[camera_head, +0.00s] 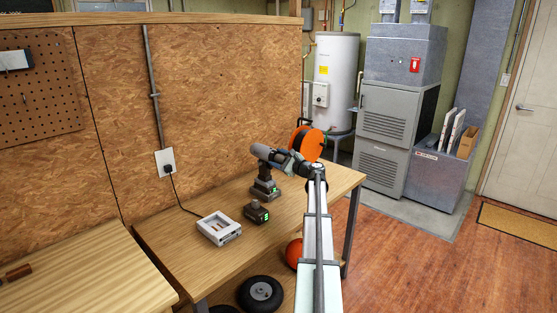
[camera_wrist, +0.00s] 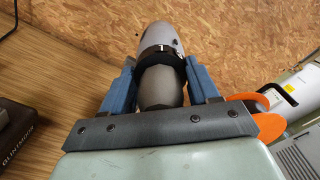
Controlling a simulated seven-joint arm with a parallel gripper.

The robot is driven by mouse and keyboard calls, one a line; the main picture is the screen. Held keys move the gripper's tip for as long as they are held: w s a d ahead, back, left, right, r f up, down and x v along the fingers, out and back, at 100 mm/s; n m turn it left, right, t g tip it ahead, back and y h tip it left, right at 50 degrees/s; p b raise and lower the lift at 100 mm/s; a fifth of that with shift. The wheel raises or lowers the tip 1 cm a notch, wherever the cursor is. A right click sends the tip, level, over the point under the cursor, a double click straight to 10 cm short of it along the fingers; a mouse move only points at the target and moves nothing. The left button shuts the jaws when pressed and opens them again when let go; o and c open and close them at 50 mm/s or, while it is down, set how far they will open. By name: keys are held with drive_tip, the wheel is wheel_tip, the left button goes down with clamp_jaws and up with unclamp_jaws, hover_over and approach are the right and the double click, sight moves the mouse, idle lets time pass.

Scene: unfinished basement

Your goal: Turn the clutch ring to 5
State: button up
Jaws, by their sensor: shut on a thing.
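A grey cordless drill (camera_head: 263,170) stands upright on its battery base on the wooden workbench. Its front end points right, toward my gripper (camera_head: 285,163). In the wrist view the drill body (camera_wrist: 160,39) runs away from me, with a dark band and the rounded grey front part (camera_wrist: 160,88) nearer. My gripper (camera_wrist: 162,85) has its two blue fingers on either side of this front part, at the dark ring (camera_wrist: 160,55), and is shut on it. The numbers on the clutch ring are not readable, so its setting cannot be told.
A spare battery (camera_head: 256,212) and a white charger (camera_head: 219,229) sit on the workbench (camera_head: 180,215) left of my arm. An orange reel (camera_head: 307,143) stands close behind my gripper.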

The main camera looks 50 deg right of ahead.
drive_tip(key=n, duration=0.5)
drive_tip(key=shift+f, duration=0.1)
drive_tip(key=shift+n, duration=2.4)
drive_tip(key=o, duration=1.1)
drive_tip(key=shift+c, duration=0.2)
drive_tip(key=shift+s, duration=0.1)
drive_tip(key=s, duration=1.3)
drive_tip(key=shift+s, duration=0.35)
drive_tip(key=shift+f, duration=0.1)
